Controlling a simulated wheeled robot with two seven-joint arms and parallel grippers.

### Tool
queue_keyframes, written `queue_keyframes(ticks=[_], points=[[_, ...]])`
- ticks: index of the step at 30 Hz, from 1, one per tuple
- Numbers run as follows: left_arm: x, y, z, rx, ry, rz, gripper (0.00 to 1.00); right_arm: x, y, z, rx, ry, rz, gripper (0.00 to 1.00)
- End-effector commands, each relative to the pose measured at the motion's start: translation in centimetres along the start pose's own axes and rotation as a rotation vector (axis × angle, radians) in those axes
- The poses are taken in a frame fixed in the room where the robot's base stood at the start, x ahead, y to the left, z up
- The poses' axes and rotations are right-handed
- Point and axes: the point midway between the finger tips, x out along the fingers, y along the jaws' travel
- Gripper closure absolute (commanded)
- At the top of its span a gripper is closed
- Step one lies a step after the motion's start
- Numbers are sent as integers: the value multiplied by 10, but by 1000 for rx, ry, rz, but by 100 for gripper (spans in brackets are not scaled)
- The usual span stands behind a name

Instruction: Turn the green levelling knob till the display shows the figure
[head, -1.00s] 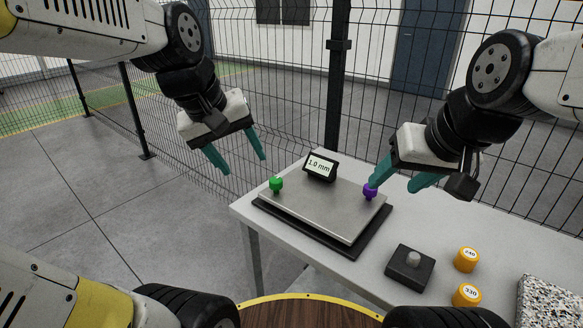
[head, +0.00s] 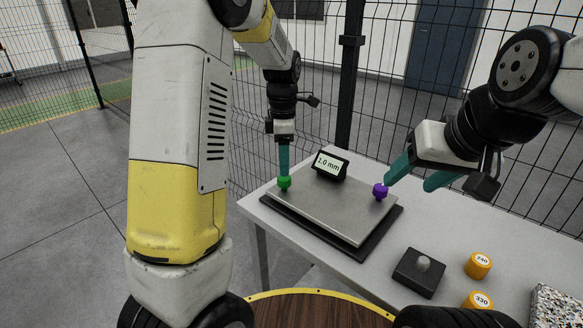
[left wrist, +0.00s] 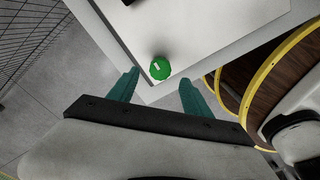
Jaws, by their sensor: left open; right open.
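The green levelling knob (head: 284,182) stands at the left corner of a grey metal plate (head: 330,210). The display (head: 329,165) behind the plate reads 1.0 mm. My left gripper (head: 284,172) points down at the green knob in the head view. In the left wrist view the green knob (left wrist: 160,68) lies just beyond and between the open fingertips (left wrist: 158,78), with nothing held. Whether the fingers overlap the knob in height I cannot tell. A purple knob (head: 380,191) stands at the plate's right corner. My right gripper (head: 408,178) is open beside it.
The plate rests on a dark base on a white table (head: 300,252). A black block with a grey knob (head: 420,270), yellow weights marked 240 (head: 478,264) and 330 (head: 477,301), and a speckled block (head: 555,308) stand to the right. A mesh fence runs behind.

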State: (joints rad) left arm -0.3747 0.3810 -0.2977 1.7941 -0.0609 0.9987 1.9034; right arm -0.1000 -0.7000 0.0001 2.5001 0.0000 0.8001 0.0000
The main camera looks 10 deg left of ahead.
Motion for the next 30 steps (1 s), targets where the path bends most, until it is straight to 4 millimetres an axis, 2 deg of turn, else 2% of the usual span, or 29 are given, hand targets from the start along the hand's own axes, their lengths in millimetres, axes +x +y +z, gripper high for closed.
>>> queue_keyframes(ticks=[3, 9, 13, 20, 21, 27, 30], points=[[22, -1, 0, 0, 1, -5, 42, 0, 0, 0, 0, 0, 0, 43], [47, -1, 0, 1, 0, -2, 42, 0, 0, 0, 0, 0, 0, 43], [54, 0, 0, 1, -1, -1, 42, 0, 0, 0, 0, 0, 0, 43], [56, 0, 0, 2, -1, 0, 42, 0, 0, 0, 0, 0, 0, 43], [55, 0, 0, 2, -1, 0, 44, 0, 0, 0, 0, 0, 0, 43], [55, 0, 0, 2, -1, 0, 84, 0, 0, 0, 0, 0, 0, 43], [55, 0, 0, 2, -1, 0, 100, 0, 0, 0, 0, 0, 0, 43]])
